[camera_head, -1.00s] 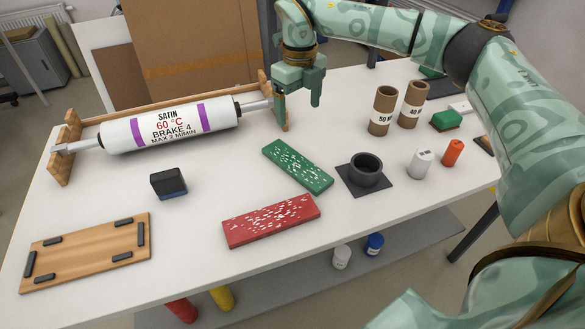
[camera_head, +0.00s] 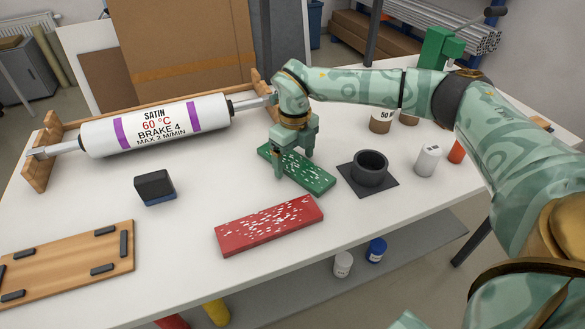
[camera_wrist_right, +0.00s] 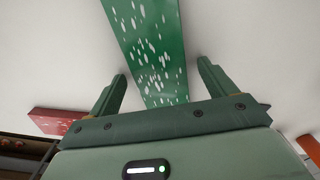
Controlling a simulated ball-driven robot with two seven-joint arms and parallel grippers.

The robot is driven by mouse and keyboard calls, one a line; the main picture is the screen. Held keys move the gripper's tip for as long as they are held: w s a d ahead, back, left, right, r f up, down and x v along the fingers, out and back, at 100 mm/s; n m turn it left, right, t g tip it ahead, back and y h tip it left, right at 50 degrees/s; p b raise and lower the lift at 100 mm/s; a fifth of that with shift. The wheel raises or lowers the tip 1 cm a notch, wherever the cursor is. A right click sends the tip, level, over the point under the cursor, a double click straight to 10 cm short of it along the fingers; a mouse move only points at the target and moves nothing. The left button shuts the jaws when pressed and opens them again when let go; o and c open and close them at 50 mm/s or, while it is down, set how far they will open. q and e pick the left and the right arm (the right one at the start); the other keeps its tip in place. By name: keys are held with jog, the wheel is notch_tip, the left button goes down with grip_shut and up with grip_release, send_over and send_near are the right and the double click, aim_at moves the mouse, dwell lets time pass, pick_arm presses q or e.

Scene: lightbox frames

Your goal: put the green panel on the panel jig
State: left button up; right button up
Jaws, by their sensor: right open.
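The green panel (camera_head: 312,178), speckled white, lies flat on the table behind the red panel. It also shows in the right wrist view (camera_wrist_right: 153,45), running between the fingers. My right gripper (camera_head: 294,166) is open and points down over the green panel, one finger on each side of it; I cannot tell how far above the table the fingertips are. In the wrist view the right gripper (camera_wrist_right: 162,85) holds nothing. The panel jig, a wooden board (camera_head: 70,262) with black stops along its edges, lies empty at the front left. My left gripper is not in view.
A red panel (camera_head: 268,226) lies in front of the green one. A black ring on a square base (camera_head: 370,170) stands close on the right. A dark block (camera_head: 154,187) sits between the jig and the panels. A white roller (camera_head: 155,128) lies in a wooden stand behind.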

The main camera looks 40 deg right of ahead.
jog(key=shift+c, duration=1.2)
jog(key=c, duration=1)
jog(key=shift+c, duration=0.2)
